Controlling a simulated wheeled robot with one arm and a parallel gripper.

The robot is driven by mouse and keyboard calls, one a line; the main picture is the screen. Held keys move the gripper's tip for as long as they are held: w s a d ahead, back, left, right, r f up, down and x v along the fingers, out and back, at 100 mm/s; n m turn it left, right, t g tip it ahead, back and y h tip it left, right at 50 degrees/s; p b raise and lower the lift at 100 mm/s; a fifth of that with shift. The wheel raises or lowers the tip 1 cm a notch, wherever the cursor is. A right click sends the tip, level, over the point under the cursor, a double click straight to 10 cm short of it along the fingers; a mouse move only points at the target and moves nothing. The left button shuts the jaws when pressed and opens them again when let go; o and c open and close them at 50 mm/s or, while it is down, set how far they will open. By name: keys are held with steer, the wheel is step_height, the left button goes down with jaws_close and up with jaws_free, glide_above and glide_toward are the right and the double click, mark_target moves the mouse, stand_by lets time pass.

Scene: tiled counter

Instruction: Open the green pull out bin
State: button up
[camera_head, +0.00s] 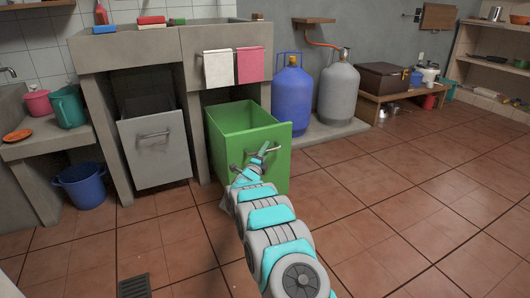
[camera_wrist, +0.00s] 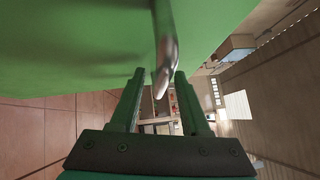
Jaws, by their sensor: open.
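The green pull-out bin (camera_head: 272,133) stands out from under the concrete counter, its open top showing inside. Its metal bar handle (camera_head: 275,151) is on the front face. My gripper (camera_head: 259,159) is at the handle, partly hidden by my arm. In the wrist view the bin's green face (camera_wrist: 70,45) fills the upper left. The handle (camera_wrist: 166,45) comes down between the two fingertips of my gripper (camera_wrist: 159,76). The fingers are apart, one on each side of the handle, with a visible gap at least on the left.
A grey pull-out bin (camera_head: 157,150) stands out to the left, past a counter leg. Blue and grey gas cylinders (camera_head: 292,95) stand on a low slab to the right. A blue bucket (camera_head: 82,185) is at the far left. The tiled floor (camera_head: 400,215) in front is clear.

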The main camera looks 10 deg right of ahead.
steer(key=v, duration=0.8)
steer(key=shift+p, duration=0.35)
steer(key=shift+w+r, duration=0.1)
